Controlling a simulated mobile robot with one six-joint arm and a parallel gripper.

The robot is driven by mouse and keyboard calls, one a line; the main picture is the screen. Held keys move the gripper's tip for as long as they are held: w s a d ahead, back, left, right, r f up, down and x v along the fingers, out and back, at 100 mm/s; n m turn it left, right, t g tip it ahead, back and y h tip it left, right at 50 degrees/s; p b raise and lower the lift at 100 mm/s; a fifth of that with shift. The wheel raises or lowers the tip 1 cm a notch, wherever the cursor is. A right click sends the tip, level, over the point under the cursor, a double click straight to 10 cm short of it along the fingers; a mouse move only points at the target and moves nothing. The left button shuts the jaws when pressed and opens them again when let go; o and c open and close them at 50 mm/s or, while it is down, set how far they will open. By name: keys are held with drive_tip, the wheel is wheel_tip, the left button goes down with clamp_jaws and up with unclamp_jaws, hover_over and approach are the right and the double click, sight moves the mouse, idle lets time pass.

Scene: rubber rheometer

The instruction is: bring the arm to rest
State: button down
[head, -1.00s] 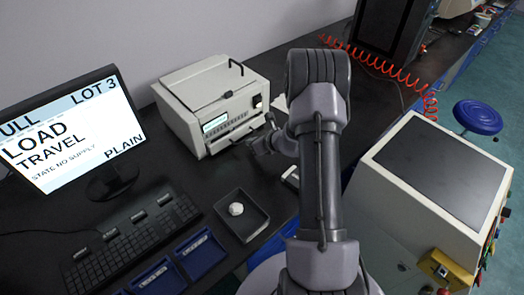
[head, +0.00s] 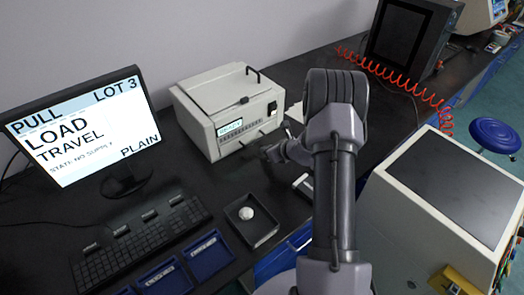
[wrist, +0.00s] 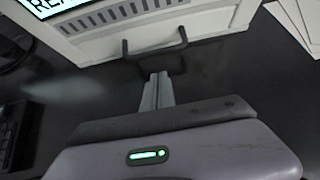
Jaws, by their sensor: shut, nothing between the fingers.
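My arm reaches up and forward over the bench in the head view. My gripper (wrist: 158,88) shows in the wrist view with its fingers together and nothing between them. It is over the dark bench top, close in front of the beige instrument (head: 228,112). That instrument also shows at the top of the wrist view (wrist: 90,40), with a dark handle (wrist: 155,50) on its front, just beyond the fingertips. In the head view my gripper is small and partly hidden behind my own arm.
A monitor (head: 80,128) and keyboard (head: 140,240) stand at left. A black tray (head: 262,234) holds a round white piece (head: 246,213). Blue bins (head: 205,258) line the front edge. A large beige machine (head: 440,215) stands at right, a blue stool (head: 495,135) beyond it. A red coiled hose (head: 410,85) lies behind.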

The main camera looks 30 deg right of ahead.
drive_tip(key=a+p+v, duration=0.1)
drive_tip(key=p+v, duration=0.2)
drive_tip(key=v, duration=0.8)
drive_tip(key=s+a+r+n+g+y+b, duration=0.15)
drive_tip(key=a+r+n+y, duration=0.25)
drive_tip(key=a+r+n, duration=1.2)
drive_tip(key=s+a+r+n+g, duration=0.2)
drive_tip(key=s+a+r+n, duration=0.1)
drive_tip(key=s+a, duration=0.35)
drive_tip(key=s+a+r+n+g, duration=0.1)
drive_tip(key=s+a+r+n, duration=0.3)
drive_tip(key=a, duration=0.4)
drive_tip(key=s+n+h+b, duration=0.1)
drive_tip(key=s+n+h, duration=0.2)
drive_tip(key=s+n, duration=0.4)
drive_tip(key=s, duration=0.5)
drive_tip(key=shift+r, duration=0.25)
